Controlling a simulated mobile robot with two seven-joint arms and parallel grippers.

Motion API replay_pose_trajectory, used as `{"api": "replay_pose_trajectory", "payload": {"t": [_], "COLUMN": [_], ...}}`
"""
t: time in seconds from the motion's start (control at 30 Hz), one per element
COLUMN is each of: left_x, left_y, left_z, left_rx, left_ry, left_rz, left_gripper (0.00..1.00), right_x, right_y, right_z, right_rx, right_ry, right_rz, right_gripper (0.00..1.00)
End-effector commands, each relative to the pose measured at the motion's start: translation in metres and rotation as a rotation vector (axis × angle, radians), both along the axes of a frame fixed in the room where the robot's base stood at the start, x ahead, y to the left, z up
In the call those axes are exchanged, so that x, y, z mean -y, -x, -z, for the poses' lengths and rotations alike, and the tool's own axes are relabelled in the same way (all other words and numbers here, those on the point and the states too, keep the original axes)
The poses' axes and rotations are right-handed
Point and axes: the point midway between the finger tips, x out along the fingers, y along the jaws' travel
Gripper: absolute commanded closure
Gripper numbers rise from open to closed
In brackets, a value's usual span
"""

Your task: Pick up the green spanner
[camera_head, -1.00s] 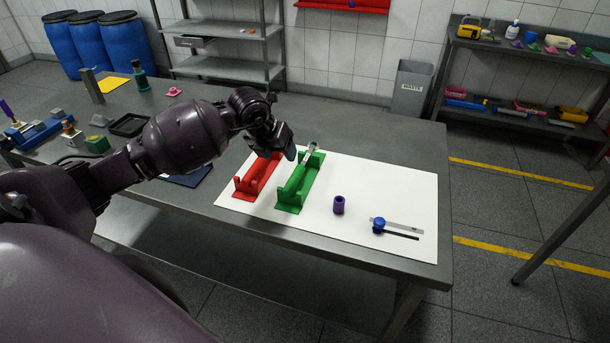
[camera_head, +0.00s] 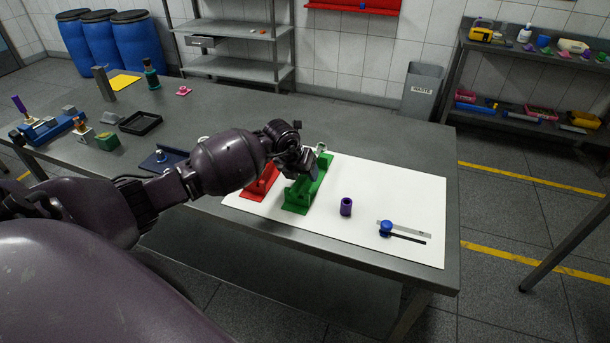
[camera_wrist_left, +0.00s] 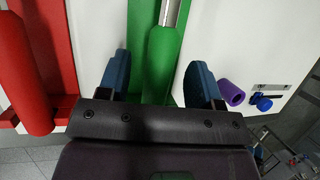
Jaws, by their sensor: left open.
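The green spanner has a thick green handle (camera_wrist_left: 160,62) and a metal shaft, and lies lengthwise in the green holder (camera_head: 296,197). In the head view only its pale metal end (camera_head: 321,148) shows clearly; the arm hides much of the rest. My left gripper (camera_head: 304,172) is over the green holder. In the left wrist view its blue fingers (camera_wrist_left: 160,80) are apart, one on each side of the green handle. I cannot tell whether they touch it. My right gripper is in neither view.
The red holder (camera_head: 262,183) stands close to the left, with a red handle (camera_wrist_left: 22,85) in it. A purple hollow cylinder (camera_head: 346,206) and a blue-and-grey caliper-like tool (camera_head: 386,229) are to the right on the white mat (camera_head: 412,190). The mat's right part is mostly clear.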

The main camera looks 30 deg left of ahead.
Motion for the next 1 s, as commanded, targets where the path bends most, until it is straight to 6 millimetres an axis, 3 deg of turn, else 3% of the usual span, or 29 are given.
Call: {"api": "replay_pose_trajectory", "payload": {"t": [0.3,0.7,1.0], "left_x": [0.0007,0.0006,0.0006], "left_y": [-0.0021,-0.002,-0.0023], "left_z": [0.0052,0.005,0.0035], "left_rx": [0.0,-0.001,0.001], "left_ry": [0.0,0.0,0.0], "left_rz": [0.001,0.001,0.001], "left_gripper": [0.41,1.0,1.0], "right_x": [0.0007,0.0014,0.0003], "right_y": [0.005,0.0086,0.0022], "right_z": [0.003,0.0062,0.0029], "right_rx": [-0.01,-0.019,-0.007], "right_ry": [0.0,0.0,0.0], "right_rz": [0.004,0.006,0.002], "right_gripper": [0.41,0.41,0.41]}}
